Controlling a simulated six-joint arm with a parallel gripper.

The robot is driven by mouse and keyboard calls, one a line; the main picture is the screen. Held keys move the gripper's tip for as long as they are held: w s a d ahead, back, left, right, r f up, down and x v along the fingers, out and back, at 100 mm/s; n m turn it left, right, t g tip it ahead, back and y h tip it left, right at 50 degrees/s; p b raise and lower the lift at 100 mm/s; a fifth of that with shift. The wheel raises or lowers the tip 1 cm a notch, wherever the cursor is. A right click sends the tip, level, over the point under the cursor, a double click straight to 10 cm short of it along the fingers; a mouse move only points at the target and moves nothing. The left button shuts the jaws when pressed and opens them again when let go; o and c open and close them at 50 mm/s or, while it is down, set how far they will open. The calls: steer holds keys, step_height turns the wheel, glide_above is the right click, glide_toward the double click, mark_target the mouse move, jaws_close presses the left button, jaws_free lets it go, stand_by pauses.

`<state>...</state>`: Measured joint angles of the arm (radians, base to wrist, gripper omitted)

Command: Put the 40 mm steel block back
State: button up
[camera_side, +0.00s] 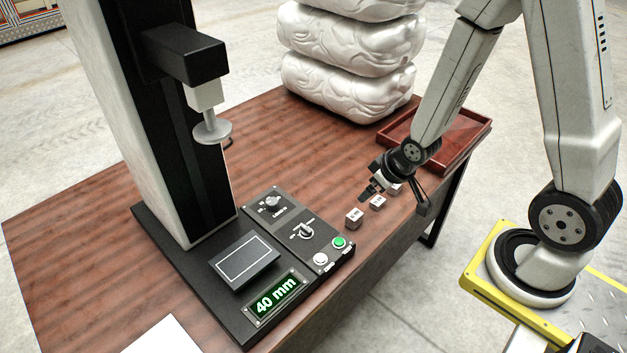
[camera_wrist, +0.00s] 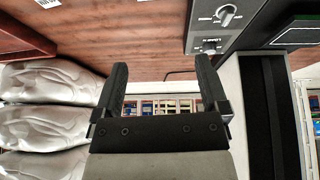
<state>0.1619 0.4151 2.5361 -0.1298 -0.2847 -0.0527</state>
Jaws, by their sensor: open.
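Three small steel blocks stand in a row on the wooden table near its front edge: a nearest block (camera_side: 354,219), a middle block (camera_side: 378,202) and a far block (camera_side: 395,189) partly hidden by my gripper. Their markings are too small to read, so I cannot tell which is the 40 mm one. My gripper (camera_side: 367,192) is above the table, close to the middle and far blocks. In the wrist view my gripper (camera_wrist: 161,82) is open with nothing between its fingers. A pale labelled piece (camera_wrist: 46,3) is cut off at that view's top edge.
A black press-like machine (camera_side: 187,150) with a round disc (camera_side: 212,132) stands left. Its panel has knobs, buttons and a display (camera_side: 276,296) reading "40 mm". White sacks (camera_side: 345,70) are stacked at the back. A reddish tray (camera_side: 468,140) sits at the right end.

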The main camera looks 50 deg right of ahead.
steer(key=s+a+r+g, duration=0.2)
steer(key=s+a+r, duration=0.2)
steer(key=r, duration=0.4)
steer(key=shift+s+a+r+g, duration=0.15)
steer(key=shift+a+r+g, duration=0.15)
steer(key=shift+g, duration=0.1)
steer(key=shift+f, duration=0.1)
stand_by(0.6)
